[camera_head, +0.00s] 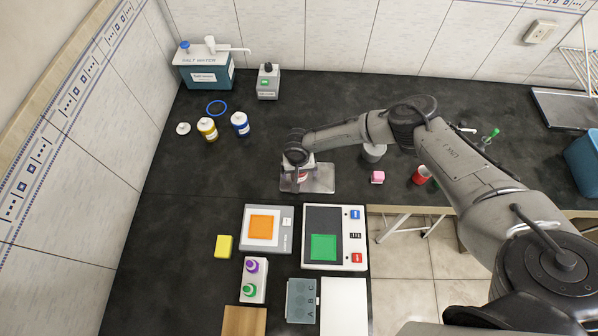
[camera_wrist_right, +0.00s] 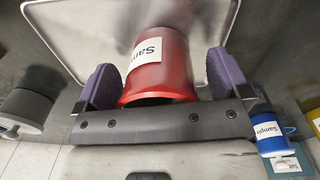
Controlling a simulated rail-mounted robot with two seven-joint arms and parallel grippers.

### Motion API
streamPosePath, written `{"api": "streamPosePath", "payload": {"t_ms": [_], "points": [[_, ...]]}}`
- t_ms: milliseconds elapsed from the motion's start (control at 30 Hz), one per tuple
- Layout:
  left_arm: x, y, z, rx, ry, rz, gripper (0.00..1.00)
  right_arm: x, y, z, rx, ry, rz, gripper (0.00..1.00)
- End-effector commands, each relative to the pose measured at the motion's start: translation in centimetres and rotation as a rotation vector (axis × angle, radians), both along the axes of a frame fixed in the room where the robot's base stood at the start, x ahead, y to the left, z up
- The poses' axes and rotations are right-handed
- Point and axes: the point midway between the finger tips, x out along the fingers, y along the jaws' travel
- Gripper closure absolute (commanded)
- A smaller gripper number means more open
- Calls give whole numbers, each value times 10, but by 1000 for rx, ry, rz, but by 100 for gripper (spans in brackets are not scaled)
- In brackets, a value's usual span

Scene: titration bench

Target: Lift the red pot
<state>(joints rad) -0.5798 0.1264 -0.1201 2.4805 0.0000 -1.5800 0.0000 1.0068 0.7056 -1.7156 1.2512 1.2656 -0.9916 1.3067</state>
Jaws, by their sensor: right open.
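The red pot (camera_wrist_right: 165,78) with a white "Sample" label shows in the right wrist view, between the two purple finger pads of my right gripper (camera_wrist_right: 166,82). The pads stand on either side of it, with a small gap visible at the right pad; contact on the left is unclear. In the head view the red pot (camera_head: 302,177) is mostly hidden under my right gripper (camera_head: 298,165). It stands on a grey metal tray (camera_head: 322,182). My right gripper is open around the pot. My left gripper is not in view.
A blue-labelled pot (camera_head: 240,125) and a yellow one (camera_head: 207,130) stand behind left. A grey pot (camera_head: 374,153), pink block (camera_head: 377,178) and red cup (camera_head: 421,175) are to the right. A scale (camera_head: 266,229) and hotplate-like device (camera_head: 335,212) lie in front.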

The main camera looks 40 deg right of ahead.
Motion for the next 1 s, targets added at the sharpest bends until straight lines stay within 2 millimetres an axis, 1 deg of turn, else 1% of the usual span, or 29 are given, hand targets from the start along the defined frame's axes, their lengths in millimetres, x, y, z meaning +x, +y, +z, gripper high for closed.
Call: {"api": "streamPosePath", "payload": {"t_ms": [67,667,1000], "points": [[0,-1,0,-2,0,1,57,0,0,0,0,0,0,7],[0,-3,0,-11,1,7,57,0,0,0,0,0,-1,65],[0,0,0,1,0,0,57,1,0,5,0,-1,-1,65]]}}
